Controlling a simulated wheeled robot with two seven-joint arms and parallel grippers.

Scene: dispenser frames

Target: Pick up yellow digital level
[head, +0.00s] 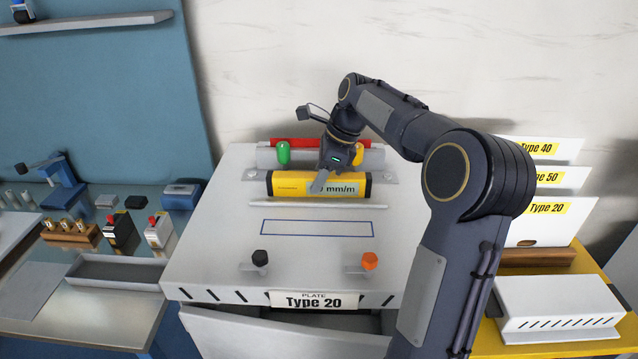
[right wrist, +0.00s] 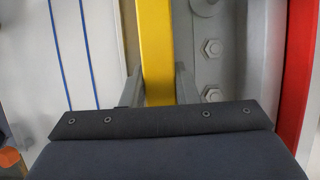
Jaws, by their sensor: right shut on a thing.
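The yellow digital level (head: 290,184) lies lengthwise near the back of the grey plate, with a label ending in "mm/m" on its front. My right gripper (head: 322,183) is over its middle, fingers pointing down. In the right wrist view the yellow level (right wrist: 155,50) runs between the two fingers (right wrist: 158,88), which are shut on it. I cannot tell whether the level is lifted off the plate. The gripper hides part of the level and its label. My left gripper is not in view.
The plate (head: 210,240) has a "Type 20" sign (head: 318,300), a black knob (head: 260,257) and an orange knob (head: 370,260). Green (head: 283,152) and yellow handles and a red bar (head: 292,142) stand behind the level. Type cards (head: 545,220) stand at right; a bench with small tools is at left.

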